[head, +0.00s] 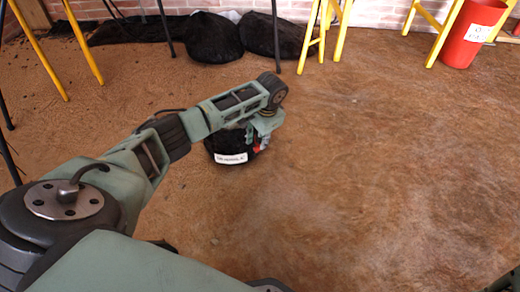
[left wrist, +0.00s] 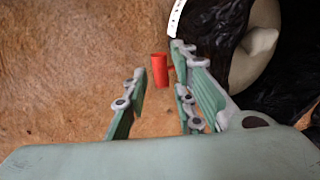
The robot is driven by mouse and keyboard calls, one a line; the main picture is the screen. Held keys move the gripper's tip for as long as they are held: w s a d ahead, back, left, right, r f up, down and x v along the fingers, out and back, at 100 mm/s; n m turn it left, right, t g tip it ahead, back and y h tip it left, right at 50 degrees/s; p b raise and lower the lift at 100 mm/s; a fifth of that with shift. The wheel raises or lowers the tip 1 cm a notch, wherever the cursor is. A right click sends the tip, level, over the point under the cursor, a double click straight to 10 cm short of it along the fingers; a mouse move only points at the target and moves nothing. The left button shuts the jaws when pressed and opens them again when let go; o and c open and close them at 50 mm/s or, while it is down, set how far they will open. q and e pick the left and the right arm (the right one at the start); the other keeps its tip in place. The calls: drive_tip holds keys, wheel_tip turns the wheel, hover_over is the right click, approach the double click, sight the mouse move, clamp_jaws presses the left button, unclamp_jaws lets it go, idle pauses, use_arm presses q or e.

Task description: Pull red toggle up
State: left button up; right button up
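The red toggle (left wrist: 160,70) is a small red cylinder in the left wrist view, with a thin stub towards the black object on its right. In the head view the red toggle (head: 262,143) is a small red spot beside my gripper. My left gripper (left wrist: 158,62) is open, one finger on each side of the toggle in the picture, with visible gaps. I cannot tell the depth between fingertips and toggle. In the head view my left gripper (head: 257,140) hangs at the right side of a black object (head: 222,144) with a white label (head: 231,158). My right gripper is out of view.
Black bags (head: 213,38) lie by the brick wall at the back. Yellow-legged stools (head: 340,35) and a red bin (head: 470,35) stand at the back right. The brown floor (head: 400,170) at the right is clear.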

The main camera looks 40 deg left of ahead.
sight(258, 147)
use_arm(q)
wheel_tip(258, 147, down, 2)
drive_tip(key=shift+a+b, duration=0.15)
drive_tip(key=shift+b, duration=0.25)
drive_tip(key=shift+w+a+f+b, duration=0.1)
drive_tip(key=shift+a+f+b, duration=0.1)
drive_tip(key=shift+f+b, duration=0.5)
drive_tip(key=shift+c, duration=0.3)
clamp_jaws()
